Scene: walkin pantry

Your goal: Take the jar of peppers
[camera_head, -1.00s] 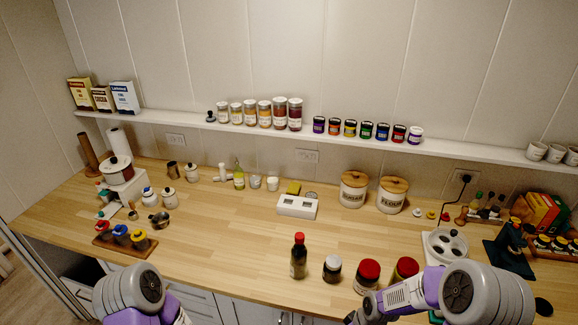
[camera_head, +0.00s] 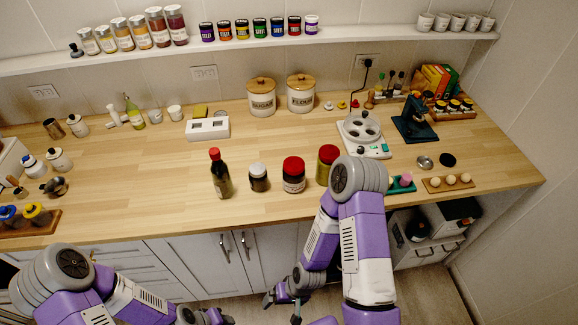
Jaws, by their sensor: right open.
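Two red-lidded jars stand near the front edge of the counter. One (camera_head: 293,176) is squat with a pale label. The other (camera_head: 326,163) is taller with yellowish contents, partly hidden by my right arm. The labels are too small to read, so I cannot tell which holds peppers. My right gripper (camera_head: 282,301) is open and empty, below and in front of the counter, apart from the jars. My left gripper (camera_head: 213,317) shows only in part at the bottom edge, and its fingers are not clear.
A dark red-capped bottle (camera_head: 220,174) and a white-lidded dark jar (camera_head: 258,178) stand left of the red-lidded jars. Sugar (camera_head: 262,97) and flour (camera_head: 300,94) canisters stand behind. The counter's middle left is clear.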

